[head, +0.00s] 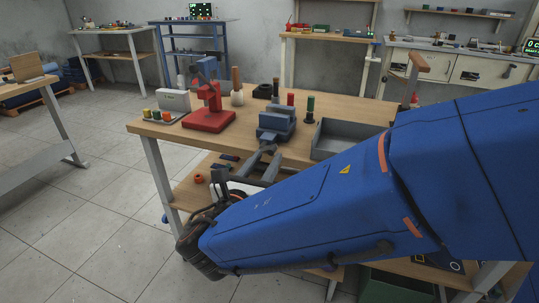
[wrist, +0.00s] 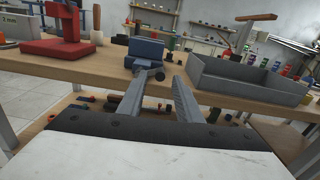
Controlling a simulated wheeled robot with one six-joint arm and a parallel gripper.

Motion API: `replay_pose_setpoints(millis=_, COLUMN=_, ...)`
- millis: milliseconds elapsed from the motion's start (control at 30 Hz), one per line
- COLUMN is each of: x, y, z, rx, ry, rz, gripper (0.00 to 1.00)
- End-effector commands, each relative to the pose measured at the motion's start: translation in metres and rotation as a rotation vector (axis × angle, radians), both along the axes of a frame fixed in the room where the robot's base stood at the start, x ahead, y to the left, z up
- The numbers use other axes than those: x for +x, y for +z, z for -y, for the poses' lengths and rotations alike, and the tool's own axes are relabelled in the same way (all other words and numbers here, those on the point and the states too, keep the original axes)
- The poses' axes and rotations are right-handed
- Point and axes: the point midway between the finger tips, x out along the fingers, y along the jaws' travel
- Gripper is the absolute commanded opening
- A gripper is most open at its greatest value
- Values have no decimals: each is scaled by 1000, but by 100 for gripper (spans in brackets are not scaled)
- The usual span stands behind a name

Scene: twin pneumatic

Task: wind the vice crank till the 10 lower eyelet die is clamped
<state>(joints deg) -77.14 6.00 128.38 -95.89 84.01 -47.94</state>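The blue-grey vice (head: 276,124) stands at the front edge of the wooden bench; in the wrist view (wrist: 146,50) it is ahead and slightly left. Its dark crank (wrist: 157,74) shows small at the vice's front, near my left fingertip; whether they touch I cannot tell. My gripper (head: 269,154) is just in front of the vice, its two long grey fingers apart with nothing seen between them. It also shows in the wrist view (wrist: 159,76). I cannot make out the 10 lower eyelet die or whether one sits in the jaws.
A red press (head: 208,117) stands left of the vice, and an open grey tray (head: 343,141) right of it. A red-topped tool (head: 290,99) and a green-topped one (head: 310,107) stand behind. Small parts lie on the lower shelf. Open floor lies left.

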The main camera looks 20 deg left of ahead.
Motion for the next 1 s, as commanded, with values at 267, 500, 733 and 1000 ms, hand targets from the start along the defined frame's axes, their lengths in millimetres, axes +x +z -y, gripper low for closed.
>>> replay_pose_setpoints(millis=267, x=26, y=0, z=2, rx=0, ry=-2, rz=0, gripper=32)
replay_pose_setpoints(millis=500, x=30, y=0, z=3, rx=0, ry=-1, rz=0, gripper=32)
replay_pose_setpoints(millis=733, x=30, y=0, z=2, rx=0, ry=0, rz=0, gripper=13)
replay_pose_setpoints(millis=1000, x=30, y=0, z=3, rx=3, ry=0, rz=0, gripper=0)
